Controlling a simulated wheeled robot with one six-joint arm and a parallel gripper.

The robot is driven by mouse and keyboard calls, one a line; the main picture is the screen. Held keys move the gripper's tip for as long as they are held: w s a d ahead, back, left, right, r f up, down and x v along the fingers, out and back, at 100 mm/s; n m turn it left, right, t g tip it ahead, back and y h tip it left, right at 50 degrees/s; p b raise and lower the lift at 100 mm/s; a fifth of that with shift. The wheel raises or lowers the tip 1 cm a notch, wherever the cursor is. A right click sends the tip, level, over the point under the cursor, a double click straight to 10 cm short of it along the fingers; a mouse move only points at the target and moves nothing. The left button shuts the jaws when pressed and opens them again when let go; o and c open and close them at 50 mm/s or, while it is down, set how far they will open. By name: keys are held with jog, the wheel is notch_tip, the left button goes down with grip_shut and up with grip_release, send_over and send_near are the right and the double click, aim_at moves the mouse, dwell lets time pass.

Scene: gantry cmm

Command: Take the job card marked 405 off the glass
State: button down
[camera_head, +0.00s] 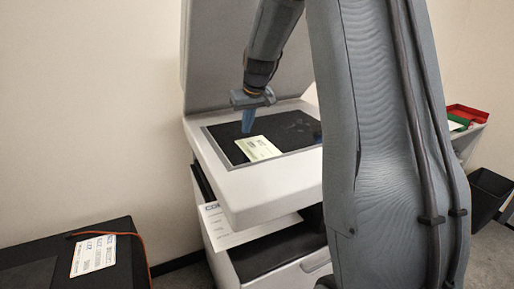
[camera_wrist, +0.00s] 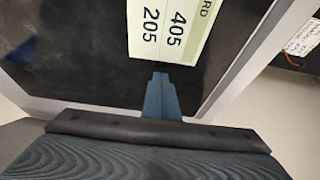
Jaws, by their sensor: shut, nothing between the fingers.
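The job card (camera_head: 258,148) is a pale card lying flat on the dark glass (camera_head: 225,131) of the copier-like machine. In the wrist view the card (camera_wrist: 168,28) reads 405 and 205, with part of a word ending in "RD". My gripper (camera_head: 247,127) is above the glass, just behind and left of the card in the head view. In the wrist view its blue fingers (camera_wrist: 160,78) are together, with their tips just short of the card's edge. Nothing is between them. Whether the tips touch the glass I cannot tell.
The machine's raised lid (camera_head: 225,60) stands behind the glass. A printed sheet (camera_head: 235,226) sticks out below. A black case (camera_head: 40,265) with a label and orange cord is at lower left. Red and green trays (camera_head: 466,114) and a black bin (camera_head: 488,190) are at right.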

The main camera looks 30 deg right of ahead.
aim_at(273, 164)
jog(key=shift+f+b, duration=0.3)
jog(key=shift+f, duration=0.2)
dwell(0.3)
jog(key=shift+s+p, duration=0.75)
jog(key=shift+s, duration=9.4)
jog(key=shift+r+p, duration=2.4)
jog(key=shift+r, duration=0.6)
